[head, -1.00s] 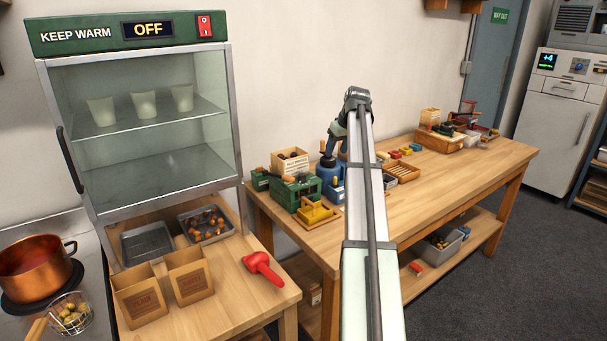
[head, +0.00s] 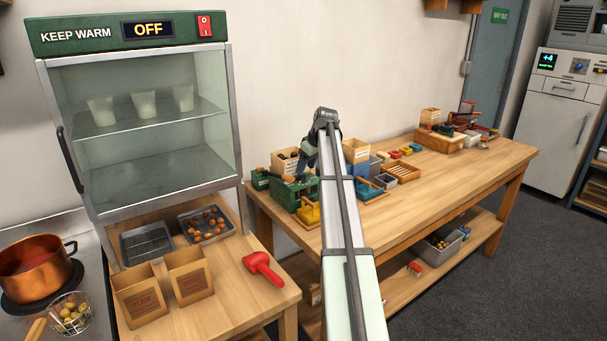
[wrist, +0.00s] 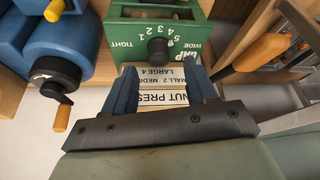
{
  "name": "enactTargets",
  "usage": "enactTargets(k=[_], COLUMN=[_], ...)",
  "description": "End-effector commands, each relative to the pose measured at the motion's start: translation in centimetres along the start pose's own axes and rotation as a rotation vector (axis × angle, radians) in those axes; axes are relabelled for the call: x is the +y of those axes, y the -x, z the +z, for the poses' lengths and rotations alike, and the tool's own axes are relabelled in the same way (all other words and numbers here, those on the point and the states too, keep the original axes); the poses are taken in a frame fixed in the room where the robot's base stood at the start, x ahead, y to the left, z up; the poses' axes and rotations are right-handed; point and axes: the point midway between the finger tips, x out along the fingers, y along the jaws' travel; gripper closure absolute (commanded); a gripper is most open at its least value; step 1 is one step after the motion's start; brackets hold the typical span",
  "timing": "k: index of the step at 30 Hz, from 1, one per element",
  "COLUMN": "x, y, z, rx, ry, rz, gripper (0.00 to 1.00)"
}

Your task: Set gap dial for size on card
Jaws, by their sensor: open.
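The green nut press (head: 293,190) stands at the left end of the long workbench, partly behind my arm. In the wrist view its green face (wrist: 120,30) carries a number scale between TIGHT and WIDE, and the word GAP. A black dial knob (wrist: 158,48) sits there; where it points is not clear. A white card (wrist: 165,78) just below lists small 2, medium cut off, and large 4, with a nut press label under it. My gripper (wrist: 160,84) is open and empty, its blue fingers either side of the card, short of the knob.
A blue machine (wrist: 55,50) with an orange-handled crank stands close at left in the wrist view. An orange-brown handle (wrist: 263,53) lies close at right. On the bench are a yellow-handled tool (head: 308,212) and a wooden tray (head: 402,172). The bench's middle right is clear.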

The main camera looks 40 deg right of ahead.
Motion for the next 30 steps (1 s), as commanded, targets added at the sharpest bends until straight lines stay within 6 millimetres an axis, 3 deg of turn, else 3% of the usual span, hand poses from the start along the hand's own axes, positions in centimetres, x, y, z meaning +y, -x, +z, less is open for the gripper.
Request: enactTargets(k=[3,9,21,30], x=[0.0,0.1,0.0,0.0], y=[-1.8,-3.6,-4.1,-4.1], z=[0.0,0.0,0.0,0.0], rx=[0.0,0.0,0.001,0.001], ry=[0.0,-0.001,-0.001,-0.001], rz=[0.0,0.001,0.002,0.001], gripper=[0.43,0.43,0.43,0.7])
